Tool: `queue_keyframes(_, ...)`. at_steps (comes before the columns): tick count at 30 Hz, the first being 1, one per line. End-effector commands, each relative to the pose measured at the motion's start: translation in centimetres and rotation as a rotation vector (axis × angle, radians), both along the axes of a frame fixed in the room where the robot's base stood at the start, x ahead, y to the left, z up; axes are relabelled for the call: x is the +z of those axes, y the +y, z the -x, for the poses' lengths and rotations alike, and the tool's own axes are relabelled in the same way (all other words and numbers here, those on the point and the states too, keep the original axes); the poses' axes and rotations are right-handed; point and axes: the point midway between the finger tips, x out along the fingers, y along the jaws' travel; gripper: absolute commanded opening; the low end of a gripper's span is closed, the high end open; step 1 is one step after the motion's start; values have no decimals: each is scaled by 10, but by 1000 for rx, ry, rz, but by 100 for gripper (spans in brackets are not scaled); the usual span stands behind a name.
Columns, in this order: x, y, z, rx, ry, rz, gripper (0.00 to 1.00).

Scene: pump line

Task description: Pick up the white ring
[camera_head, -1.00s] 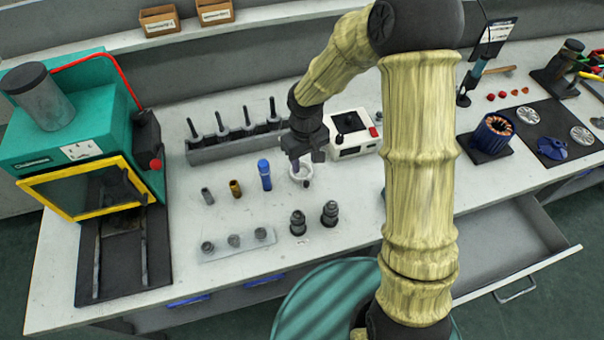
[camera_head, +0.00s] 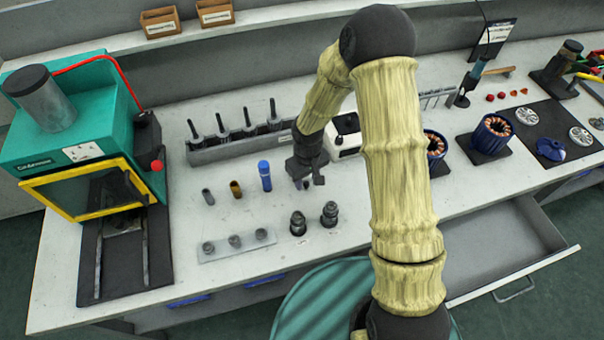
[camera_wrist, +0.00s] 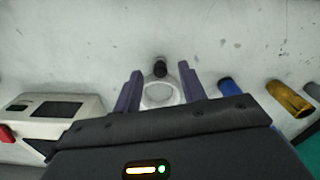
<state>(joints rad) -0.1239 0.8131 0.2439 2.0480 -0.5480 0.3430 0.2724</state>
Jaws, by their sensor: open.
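The white ring (camera_wrist: 160,82) lies on the bench and shows in the wrist view between the two purple fingers of my gripper (camera_wrist: 160,70). A small dark piece (camera_wrist: 160,67) shows at the ring's far edge; I cannot tell whether it is joined to it. In the head view my gripper (camera_head: 305,182) is low over the bench and hides most or all of the ring. The fingers are open, one on each side of the ring, with no clear contact.
A blue cylinder (camera_head: 265,175) and a brass sleeve (camera_head: 236,189) stand left of my gripper. Two dark fittings (camera_head: 329,213) stand in front. A white box (camera_head: 345,137) and a grey rack (camera_head: 235,148) are behind. A drawer (camera_head: 500,250) is open at right.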

Motion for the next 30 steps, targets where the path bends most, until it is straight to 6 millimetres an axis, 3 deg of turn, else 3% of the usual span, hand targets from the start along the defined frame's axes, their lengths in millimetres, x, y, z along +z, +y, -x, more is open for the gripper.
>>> queue_keyframes(6, -20, 1, 0, 1, 0, 0, 41)
queue_keyframes(21, -20, 1, 0, 0, 0, 0, 41)
queue_keyframes(27, -20, 0, 0, 0, 0, 0, 4)
queue_keyframes(30, -20, 1, 0, 0, -1, -1, 0)
